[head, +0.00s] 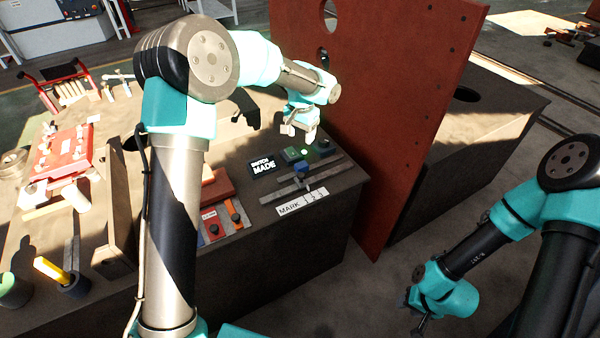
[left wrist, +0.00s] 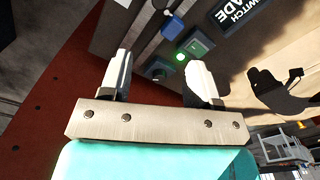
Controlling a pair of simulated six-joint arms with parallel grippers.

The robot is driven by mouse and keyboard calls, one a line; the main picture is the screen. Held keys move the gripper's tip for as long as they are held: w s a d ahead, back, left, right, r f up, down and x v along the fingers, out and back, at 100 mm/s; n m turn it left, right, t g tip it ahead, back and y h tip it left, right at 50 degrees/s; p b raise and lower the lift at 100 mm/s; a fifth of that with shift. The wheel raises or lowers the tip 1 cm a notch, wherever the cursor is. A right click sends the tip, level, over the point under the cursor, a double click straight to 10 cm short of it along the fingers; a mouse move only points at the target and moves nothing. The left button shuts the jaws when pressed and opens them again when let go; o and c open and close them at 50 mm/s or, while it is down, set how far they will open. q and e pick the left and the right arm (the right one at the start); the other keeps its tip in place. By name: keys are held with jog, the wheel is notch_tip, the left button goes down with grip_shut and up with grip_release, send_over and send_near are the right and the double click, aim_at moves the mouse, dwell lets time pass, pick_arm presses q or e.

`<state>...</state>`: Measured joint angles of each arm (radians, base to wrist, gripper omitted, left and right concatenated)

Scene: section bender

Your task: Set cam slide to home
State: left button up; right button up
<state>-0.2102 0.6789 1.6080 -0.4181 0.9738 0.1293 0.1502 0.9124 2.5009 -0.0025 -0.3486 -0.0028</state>
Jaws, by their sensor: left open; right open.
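The cam slide (head: 300,182) is a grey rail on the bench, with a dark cross piece and a small blue knob (head: 301,168). A white label reading MARK 1 2 3 (head: 302,203) lies in front of it. My left gripper (head: 299,131) is open and empty, above and behind the slide. In the left wrist view its open fingers (left wrist: 158,78) point toward the blue knob (left wrist: 172,25) and a green-lit box (left wrist: 193,46), apart from the knob. My right gripper (head: 420,318) hangs low at the right, away from the bench, its fingers hard to make out.
A black sign reading SWITCH MADE (head: 263,165) stands left of the green-lit box (head: 293,154). A tall red-brown panel (head: 400,110) stands close to the right of my left gripper. Red and orange blocks (head: 222,218) sit left of the slide.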

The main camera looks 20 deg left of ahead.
aim_at(301, 174)
pick_arm(q)
notch_tip(301, 174, down, 18)
jog(key=shift+r, duration=0.25)
dwell(0.6)
grip_shut()
dwell(0.5)
